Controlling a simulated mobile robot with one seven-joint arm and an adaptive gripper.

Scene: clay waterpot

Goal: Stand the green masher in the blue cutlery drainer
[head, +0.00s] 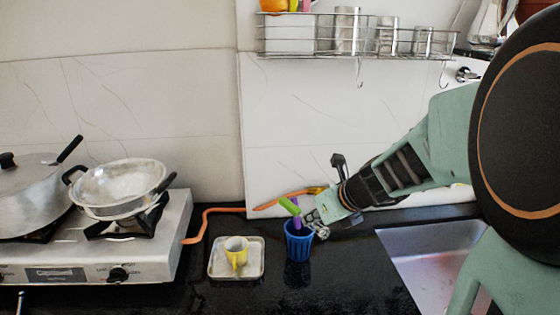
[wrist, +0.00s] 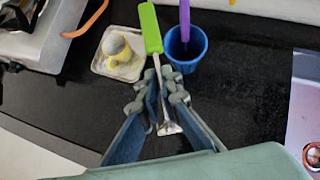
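The green masher has a green handle (wrist: 150,28) and a thin metal shaft running down to a metal head (wrist: 168,128) in the wrist view. My gripper (wrist: 160,92) is closed around the shaft, with the handle beyond the fingertips. In the head view the green handle (head: 289,205) shows tilted up and left, just above the blue cutlery drainer (head: 298,246). The drainer stands upright on the black counter, with a purple-handled utensil (wrist: 184,18) in it. In the wrist view the drainer (wrist: 189,64) is right of the masher. My gripper (head: 320,216) is beside and above its right rim.
A yellow cup (head: 236,250) sits on a square cream tray (head: 222,274) left of the drainer. A stove (head: 110,254) with pots is farther left, with an orange hose (head: 206,218) behind. A sink (head: 432,262) lies at the right. A wire rack (head: 300,45) hangs above.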

